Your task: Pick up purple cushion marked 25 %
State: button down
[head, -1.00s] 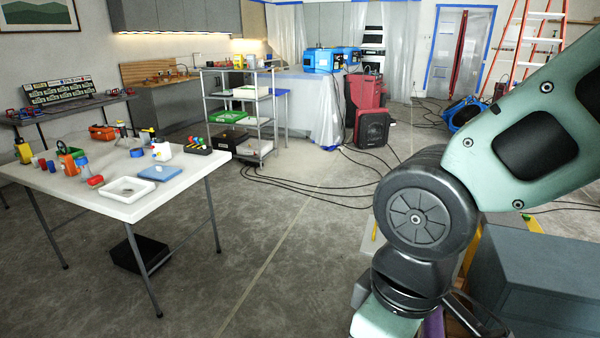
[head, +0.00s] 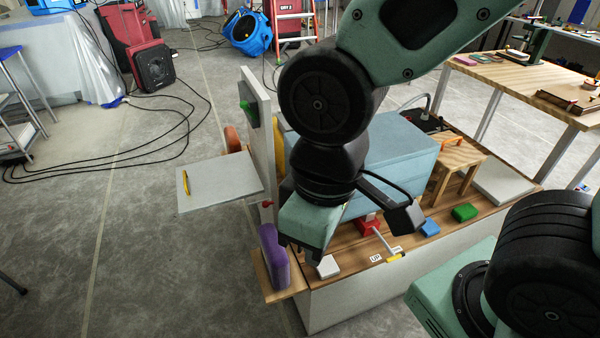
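A purple cushion (head: 274,258) stands upright on a small wooden ledge (head: 292,291) at the near left end of the workbench in the head view. No 25 % marking can be read on it. The end of my arm is above the bench, just right of the cushion in the picture, and appears apart from it. My gripper's fingers cannot be made out, so I cannot tell whether they are open or shut. Nothing is seen held.
A grey upright panel (head: 258,130) and a side shelf (head: 217,181) stand behind the cushion. The bench top carries a blue-grey box (head: 405,150), a red block (head: 368,226), a blue block (head: 430,228) and a green block (head: 465,212).

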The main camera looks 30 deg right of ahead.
aim_at(275, 257)
jog(key=i+j+z, duration=0.2)
jog(key=j+z, duration=0.3)
jog(key=i+j+z, duration=0.1)
jog(key=j+z, duration=0.85)
jog(key=j, duration=1)
jog(key=k+j+z, duration=0.15)
jog(key=j, duration=0.55)
jog(key=k+j, duration=0.1)
jog(key=j, duration=0.65)
